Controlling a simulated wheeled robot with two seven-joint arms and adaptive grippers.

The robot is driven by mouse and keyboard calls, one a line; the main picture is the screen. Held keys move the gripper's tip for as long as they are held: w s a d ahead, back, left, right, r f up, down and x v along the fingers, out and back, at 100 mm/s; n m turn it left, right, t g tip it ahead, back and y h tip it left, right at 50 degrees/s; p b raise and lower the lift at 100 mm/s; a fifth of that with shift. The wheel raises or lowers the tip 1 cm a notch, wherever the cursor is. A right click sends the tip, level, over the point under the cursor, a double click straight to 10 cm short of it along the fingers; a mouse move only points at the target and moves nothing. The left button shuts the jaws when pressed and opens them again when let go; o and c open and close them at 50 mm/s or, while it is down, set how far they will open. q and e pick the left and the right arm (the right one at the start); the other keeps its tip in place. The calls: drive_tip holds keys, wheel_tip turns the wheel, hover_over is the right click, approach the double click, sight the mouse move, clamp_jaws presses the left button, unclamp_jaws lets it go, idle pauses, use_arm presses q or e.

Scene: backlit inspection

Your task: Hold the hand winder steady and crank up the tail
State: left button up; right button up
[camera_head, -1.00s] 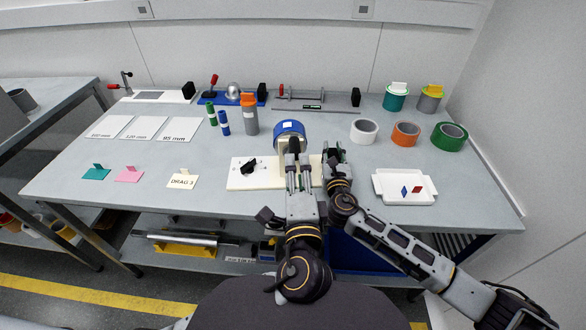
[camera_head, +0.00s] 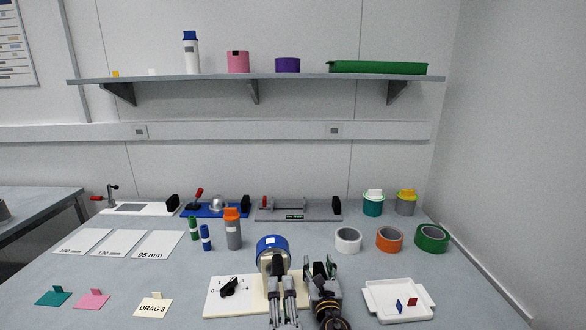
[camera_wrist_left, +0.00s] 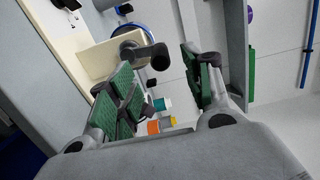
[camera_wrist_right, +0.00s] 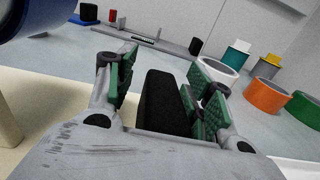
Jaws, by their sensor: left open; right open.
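The hand winder has a cream base (camera_head: 215,296) with a black pointer knob (camera_head: 229,287) and a blue drum (camera_head: 272,243) with a white label. In the head view my left gripper (camera_head: 280,270) is in front of the drum and partly hides it. In the left wrist view its green-padded fingers (camera_wrist_left: 160,90) are apart, and a dark rounded part (camera_wrist_left: 158,57) shows beyond them near the cream base. My right gripper (camera_head: 322,270) is right of the drum. In the right wrist view a black grip (camera_wrist_right: 163,103) stands between its open fingers (camera_wrist_right: 160,85); contact is unclear.
Right of the winder are a white tray (camera_head: 374,300) with two small coloured pieces and white (camera_head: 348,240), orange (camera_head: 390,239) and green (camera_head: 432,238) rolls. A "DRAG 3" card (camera_head: 154,307) lies left. Bottles (camera_head: 233,231) and fixtures (camera_head: 298,210) stand behind.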

drive_tip(key=shift+s+d, duration=0.2)
drive_tip(key=shift+s, duration=2.75)
drive_tip(key=shift+s+d, duration=0.15)
drive_tip(key=shift+s, duration=2.75)
